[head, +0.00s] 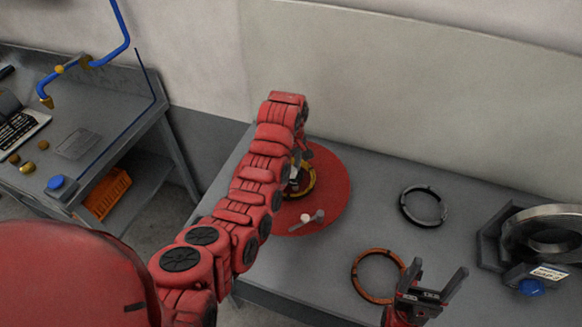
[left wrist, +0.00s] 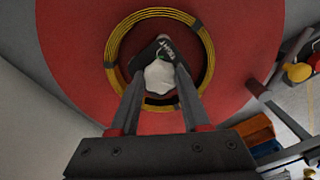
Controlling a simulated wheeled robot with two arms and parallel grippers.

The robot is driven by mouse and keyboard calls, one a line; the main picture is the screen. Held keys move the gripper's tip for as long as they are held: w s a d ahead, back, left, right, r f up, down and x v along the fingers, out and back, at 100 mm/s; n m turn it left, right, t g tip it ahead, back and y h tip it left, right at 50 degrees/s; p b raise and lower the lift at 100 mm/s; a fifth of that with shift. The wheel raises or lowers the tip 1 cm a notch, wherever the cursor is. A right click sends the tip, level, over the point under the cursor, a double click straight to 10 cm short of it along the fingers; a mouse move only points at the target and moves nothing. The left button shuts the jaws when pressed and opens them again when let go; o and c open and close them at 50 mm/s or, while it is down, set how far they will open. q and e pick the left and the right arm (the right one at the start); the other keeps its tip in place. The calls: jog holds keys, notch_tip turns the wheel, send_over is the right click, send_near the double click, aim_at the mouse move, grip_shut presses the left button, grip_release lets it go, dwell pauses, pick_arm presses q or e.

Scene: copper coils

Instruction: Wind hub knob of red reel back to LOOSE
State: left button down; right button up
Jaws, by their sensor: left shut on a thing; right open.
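The red reel (head: 335,190) lies flat on the grey table, partly covered by my left arm in the head view. Its red disc (left wrist: 70,60) fills much of the left wrist view, with a yellow coil (left wrist: 118,50) around the hub. My left gripper (left wrist: 160,72) is over the hub, its two fingers shut on the pale hub knob (left wrist: 159,77). My right gripper (head: 437,273) is open and empty at the front of the table.
An orange-brown ring (head: 356,278) and a dark ring (head: 406,207) lie to the right of the reel. A grey coil in a dark holder (head: 488,243) stands at the far right. A small grey lever with a pale end (head: 306,218) is on the reel's disc.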

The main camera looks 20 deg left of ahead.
pick_arm(q)
jog(key=shift+r, duration=0.1)
jog(key=shift+c, duration=1.9)
grip_release()
notch_tip(320, 180, up, 6)
jog(key=p, duration=0.4)
jog(key=shift+a, duration=0.1)
notch_tip(320, 180, up, 11)
jog(key=shift+r, duration=0.15)
